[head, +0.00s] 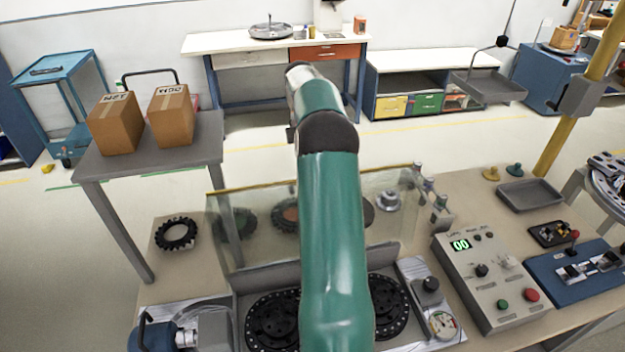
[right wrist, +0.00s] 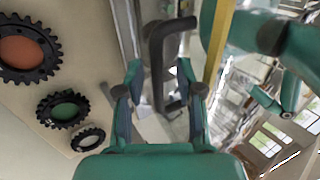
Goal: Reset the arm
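One of my green arms (head: 333,220) rises from the bottom middle of the head view, its dark joint and grey end in front of the back bench. No gripper can be made out in that view. In the right wrist view my right gripper (right wrist: 160,80) has its two dark fingers spread apart. A dark, bent handle (right wrist: 158,70) shows between the fingers, and I see no finger closed on it. Whether it touches the gripper I cannot tell. My left gripper is not seen.
A clear guard with a yellow edge (head: 232,225) stands across the workbench. Black toothed rings lie around it, one at left (head: 175,234). A control box (head: 498,285) reading 00 is at right. A grey side table (head: 208,150) holds two cardboard boxes.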

